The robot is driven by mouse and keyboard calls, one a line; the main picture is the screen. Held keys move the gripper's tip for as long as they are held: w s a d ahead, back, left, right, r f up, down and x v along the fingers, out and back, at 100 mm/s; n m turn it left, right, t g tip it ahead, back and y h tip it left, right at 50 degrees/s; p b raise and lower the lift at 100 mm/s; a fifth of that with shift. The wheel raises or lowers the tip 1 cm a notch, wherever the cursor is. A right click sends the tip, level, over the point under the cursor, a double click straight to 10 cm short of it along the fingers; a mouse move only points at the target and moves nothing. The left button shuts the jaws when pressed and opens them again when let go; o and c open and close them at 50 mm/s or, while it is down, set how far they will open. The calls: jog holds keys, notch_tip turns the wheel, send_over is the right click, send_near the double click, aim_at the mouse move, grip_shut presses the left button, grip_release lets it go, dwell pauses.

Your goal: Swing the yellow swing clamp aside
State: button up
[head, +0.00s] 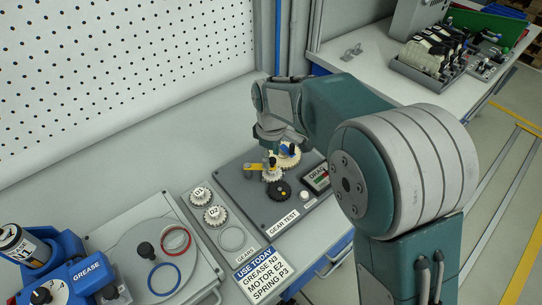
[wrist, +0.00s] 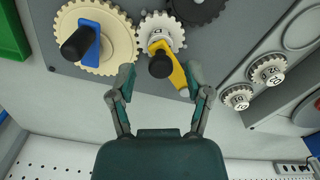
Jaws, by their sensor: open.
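The yellow swing clamp (wrist: 178,72) lies across a small white gear on the gear test plate in the wrist view, with a black knob at one end. In the head view the clamp (head: 256,166) sticks out to the left of the gears. My gripper (wrist: 158,82) is open, its two fingers to either side of the clamp's knob. The right fingertip is close to the clamp's yellow arm; I cannot tell whether they touch. In the head view my gripper (head: 270,134) is above the plate and partly hides the gears.
A large cream gear (wrist: 97,38) with a blue clamp (wrist: 87,40) and black knob sits left of my gripper in the wrist view. A dark gear (head: 280,189) is on the gear test plate (head: 285,215). A tray (head: 232,240) holds spare white gears. A blue grease unit (head: 75,265) stands front left.

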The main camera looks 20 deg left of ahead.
jog(key=shift+d+f, duration=0.1)
jog(key=shift+d, duration=0.05)
grip_shut()
jog(key=shift+s+m, duration=0.25)
jog(key=shift+m, duration=0.15)
jog(key=s+m, duration=0.2)
jog(key=m, duration=0.1)
jog(key=shift+d, duration=0.25)
jog(key=s+m, duration=0.1)
jog(key=m, duration=0.1)
jog(key=s+m, duration=0.1)
jog(key=m, duration=0.1)
jog(key=shift+a, duration=0.15)
jog(key=s+m, duration=0.1)
jog(key=m, duration=0.1)
jog(key=s+a+m, duration=0.1)
jog(key=m, duration=0.1)
jog(key=shift+s+a+m, duration=0.15)
jog(key=shift+m, duration=0.15)
jog(key=shift+s+a+m, duration=0.3)
jog(key=shift+a+m, duration=0.05)
jog(key=shift+m, duration=0.5)
jog(key=shift+s+a+m, duration=0.3)
jog(key=shift+a+m, duration=0.05)
jog(key=shift+m, duration=0.5)
